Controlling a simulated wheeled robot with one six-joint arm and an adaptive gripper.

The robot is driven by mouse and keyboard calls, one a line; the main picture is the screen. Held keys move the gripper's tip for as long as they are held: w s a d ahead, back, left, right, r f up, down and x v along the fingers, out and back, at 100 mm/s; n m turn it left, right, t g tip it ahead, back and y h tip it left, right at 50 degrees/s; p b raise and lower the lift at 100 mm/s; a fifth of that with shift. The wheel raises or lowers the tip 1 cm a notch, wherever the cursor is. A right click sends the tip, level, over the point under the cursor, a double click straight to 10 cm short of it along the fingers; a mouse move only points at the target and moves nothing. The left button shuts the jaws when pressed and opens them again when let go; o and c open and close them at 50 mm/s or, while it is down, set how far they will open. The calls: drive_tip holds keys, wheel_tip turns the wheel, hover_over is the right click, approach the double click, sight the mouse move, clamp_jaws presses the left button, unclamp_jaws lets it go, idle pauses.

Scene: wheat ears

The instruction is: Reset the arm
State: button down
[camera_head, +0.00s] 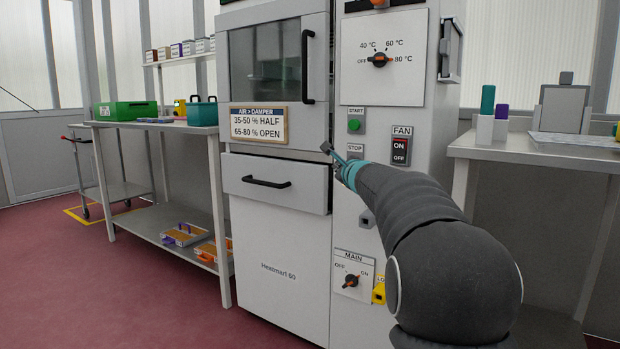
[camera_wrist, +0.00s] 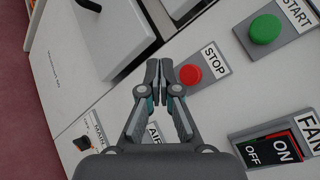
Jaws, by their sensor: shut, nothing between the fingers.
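My gripper (camera_head: 328,149) is at the end of my dark grey arm, in front of the white oven cabinet (camera_head: 275,250). In the wrist view my gripper (camera_wrist: 166,64) has its fingers together with nothing between them. The red STOP button (camera_wrist: 190,74) lies just right of the fingertips in that view; I cannot tell whether they touch the panel. The green START button (camera_wrist: 265,28) is at the upper right. The FAN switch (camera_wrist: 280,150) is at the lower right of the wrist view, with its ON and OFF halves showing.
The temperature dial (camera_head: 379,60) is above the buttons and the MAIN dial (camera_head: 351,281) below them. A drawer handle (camera_head: 266,182) and a door handle (camera_head: 307,66) stick out. A left bench (camera_head: 175,128) and a right bench (camera_head: 560,150) flank the cabinet. Red floor (camera_head: 100,270) is open at left.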

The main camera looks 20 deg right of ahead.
drive_tip(key=s+a+f+n+g+y, duration=0.35)
drive_tip(key=a+f+n, duration=0.35)
drive_tip(key=f+n, duration=0.25)
drive_tip(key=s+a+f+n+g+y+p, duration=0.2)
drive_tip(key=s+a+f+n+g, duration=0.35)
drive_tip(key=s, duration=0.55)
drive_tip(key=s+a+f+n+g+h+p, duration=0.1)
drive_tip(key=s+a+f+n+p, duration=0.15)
drive_tip(key=s, duration=0.55)
drive_tip(key=s+a+f+n+g+h+p, duration=0.15)
drive_tip(key=s+n, duration=0.25)
drive_tip(key=s, duration=0.5)
drive_tip(key=s+a+f+n+g+p, duration=0.1)
drive_tip(key=s+a+n, duration=0.2)
drive_tip(key=s, duration=0.5)
drive_tip(key=s+a+r+n+h+p, duration=0.1)
drive_tip(key=s+r+n+p, duration=0.2)
drive_tip(key=s+r, duration=0.2)
drive_tip(key=shift+s+a+r+t+p, duration=0.2)
drive_tip(key=shift+s+a+t+p, duration=0.2)
drive_tip(key=shift+s, duration=1.35)
